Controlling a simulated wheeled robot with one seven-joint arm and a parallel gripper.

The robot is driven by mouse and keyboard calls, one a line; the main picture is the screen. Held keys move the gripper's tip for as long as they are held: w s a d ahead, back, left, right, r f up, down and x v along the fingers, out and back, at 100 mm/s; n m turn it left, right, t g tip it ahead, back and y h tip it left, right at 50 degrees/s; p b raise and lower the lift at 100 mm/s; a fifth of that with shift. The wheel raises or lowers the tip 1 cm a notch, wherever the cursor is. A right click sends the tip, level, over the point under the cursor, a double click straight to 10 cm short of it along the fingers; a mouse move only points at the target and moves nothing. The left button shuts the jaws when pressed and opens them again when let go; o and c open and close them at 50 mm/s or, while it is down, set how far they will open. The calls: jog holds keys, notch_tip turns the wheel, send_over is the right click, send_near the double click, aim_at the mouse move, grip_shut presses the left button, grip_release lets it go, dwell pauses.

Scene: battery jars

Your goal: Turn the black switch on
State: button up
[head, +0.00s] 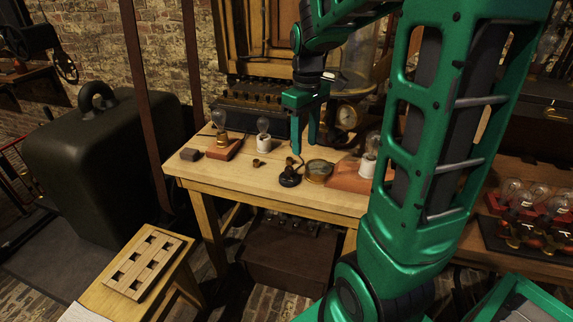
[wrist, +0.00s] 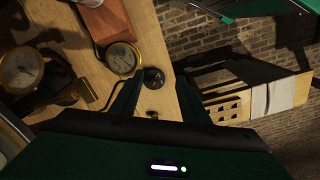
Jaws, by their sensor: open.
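The black switch (head: 289,180) is a small round black piece on the wooden table near its front edge, with a thin stem or wire rising from it in the head view. It also shows in the wrist view (wrist: 154,77), beyond and between my fingertips. My gripper (head: 302,145) points down above the table, close to the switch. In the wrist view my gripper (wrist: 155,92) has its two green fingers spread, with nothing held between them. I cannot tell the switch's lever position.
Beside the switch lies a round brass dial (head: 319,171). A reddish board with a bulb (head: 369,158) is on the right. A brass gauge (head: 348,117) stands behind.

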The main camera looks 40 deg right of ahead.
aim_at(289, 167)
jog(key=w+f+n, duration=0.2)
jog(key=w+n, duration=0.1)
jog(key=w, duration=0.4)
notch_tip(289, 167, down, 10)
jog(key=shift+s+a+f, duration=0.1)
jog(key=shift+a+f, duration=0.05)
jog(key=shift+f, duration=0.05)
jog(key=shift+c, duration=0.6)
grip_shut()
